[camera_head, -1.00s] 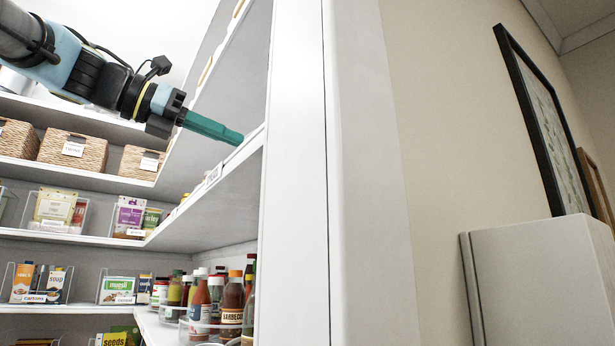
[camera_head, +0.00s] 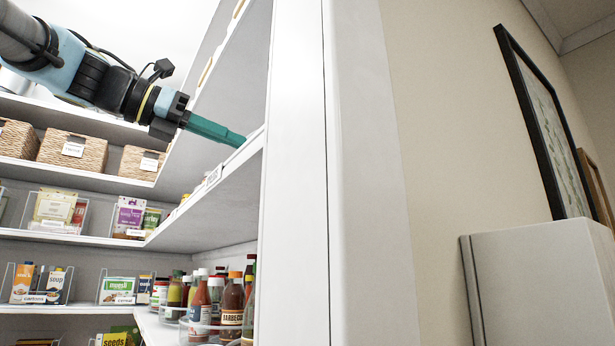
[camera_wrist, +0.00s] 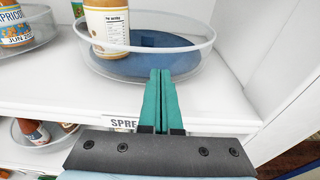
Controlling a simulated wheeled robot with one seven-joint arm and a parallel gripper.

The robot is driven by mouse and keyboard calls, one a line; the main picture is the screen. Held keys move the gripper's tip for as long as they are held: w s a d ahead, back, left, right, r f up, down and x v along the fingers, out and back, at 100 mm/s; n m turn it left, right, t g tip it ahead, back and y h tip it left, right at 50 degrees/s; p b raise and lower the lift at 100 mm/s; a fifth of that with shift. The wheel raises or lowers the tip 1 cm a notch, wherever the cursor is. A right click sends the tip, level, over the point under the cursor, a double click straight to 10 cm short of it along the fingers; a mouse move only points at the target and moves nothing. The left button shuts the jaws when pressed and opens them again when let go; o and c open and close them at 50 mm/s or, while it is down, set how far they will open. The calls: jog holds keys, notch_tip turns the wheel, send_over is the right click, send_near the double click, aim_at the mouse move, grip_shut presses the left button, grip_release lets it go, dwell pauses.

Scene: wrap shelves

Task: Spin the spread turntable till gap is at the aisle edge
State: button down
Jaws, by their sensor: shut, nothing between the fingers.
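The spread turntable (camera_wrist: 123,66) shows in the wrist view as a round tray with a blue base and a clear rim, near the shelf's front edge. A jar with orange contents and a white label (camera_wrist: 108,28) stands in its left part; the blue base to the right of it is bare. My gripper (camera_wrist: 161,72) is shut and empty, its teal fingertips at the front of the clear rim; I cannot tell whether they touch it. In the head view my gripper (camera_head: 243,140) reaches over the upper side shelf, and the turntable is hidden.
A second clear-rimmed turntable (camera_wrist: 45,46) with an apricot jar (camera_wrist: 14,28) stands left. A shelf label (camera_wrist: 123,123) is partly hidden by my gripper. A white side wall (camera_wrist: 270,40) stands close at right. Bottles (camera_head: 232,305) stand on the shelf below.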

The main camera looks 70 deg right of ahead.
jog(key=shift+s+d+p, duration=0.3)
jog(key=shift+d, duration=0.3)
jog(key=shift+w+d+p, duration=0.3)
jog(key=shift+w+p, duration=0.05)
jog(key=shift+w, duration=0.3)
jog(key=shift+w+d+p, duration=0.25)
jog(key=shift+w+p, duration=0.1)
jog(key=shift+w, duration=0.3)
jog(key=shift+w+d, duration=0.1)
jog(key=shift+w+d+r+p, duration=0.1)
jog(key=shift+w+d+p, duration=0.25)
jog(key=shift+p, duration=0.2)
jog(key=shift+w+d+p, duration=0.4)
jog(key=shift+d, duration=0.15)
jog(key=shift+w+f+v, duration=0.15)
jog(key=shift+v, duration=0.7)
jog(key=shift+w+f+v, duration=0.1)
jog(key=shift+w+v, duration=0.05)
jog(key=shift+v, duration=0.7)
